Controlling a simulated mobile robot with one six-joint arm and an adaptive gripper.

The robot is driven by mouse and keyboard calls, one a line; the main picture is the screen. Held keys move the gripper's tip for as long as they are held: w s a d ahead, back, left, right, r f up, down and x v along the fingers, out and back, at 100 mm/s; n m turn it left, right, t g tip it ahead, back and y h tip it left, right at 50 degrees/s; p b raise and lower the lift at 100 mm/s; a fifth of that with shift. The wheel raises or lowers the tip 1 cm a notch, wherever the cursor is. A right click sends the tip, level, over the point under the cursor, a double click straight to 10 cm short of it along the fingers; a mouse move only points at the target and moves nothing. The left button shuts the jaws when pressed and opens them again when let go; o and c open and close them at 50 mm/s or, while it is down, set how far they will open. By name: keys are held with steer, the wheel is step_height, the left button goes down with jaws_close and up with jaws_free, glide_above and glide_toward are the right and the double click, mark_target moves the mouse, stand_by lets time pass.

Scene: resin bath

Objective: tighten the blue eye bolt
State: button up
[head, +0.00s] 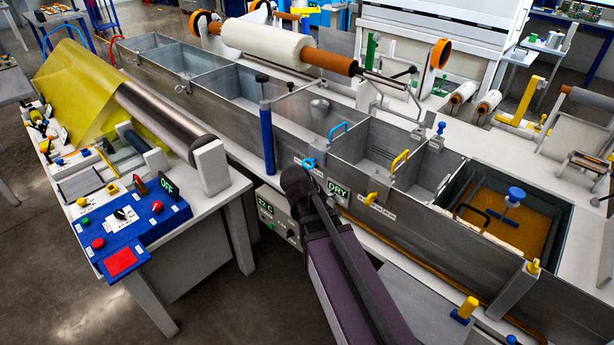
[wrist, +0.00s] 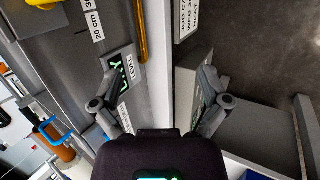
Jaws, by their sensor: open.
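The blue eye bolt (head: 308,163) shows as a small blue ring on the front wall of the long metal bath (head: 357,187), just above the dark end of my arm in the head view. In the wrist view a bit of blue (wrist: 102,123) shows beside the left finger; it may be the same bolt, mostly hidden. My gripper (wrist: 158,76) is open with nothing between its fingers. It is over the front of the bath, beside a lit display (wrist: 123,84). In the head view my arm hides its fingers.
A yellow eye bolt (head: 371,198) is on the bath wall right of the DRY display (head: 338,191). A dark blue post (head: 267,135) stands left of the blue bolt. A control table (head: 135,228) stands left, with floor between.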

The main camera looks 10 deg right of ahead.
steer(key=w+a+f+n+t+h+b, duration=0.2)
steer(key=w+a+n+t+h+b, duration=0.25)
steer(key=w+n+b, duration=0.35)
steer(key=n+t+h+b, duration=0.4)
steer(key=n+b, duration=0.1)
steer(key=b, duration=0.1)
glide_toward(308, 163)
steer(key=v, duration=0.3)
steer(key=shift+s+a+f, duration=0.25)
steer(key=shift+s+f, duration=0.05)
steer(key=shift+f, duration=0.05)
steer(key=shift+x, duration=6.95)
steer(key=shift+c, duration=0.2)
steer(key=shift+a, duration=0.1)
steer(key=c, duration=1.1)
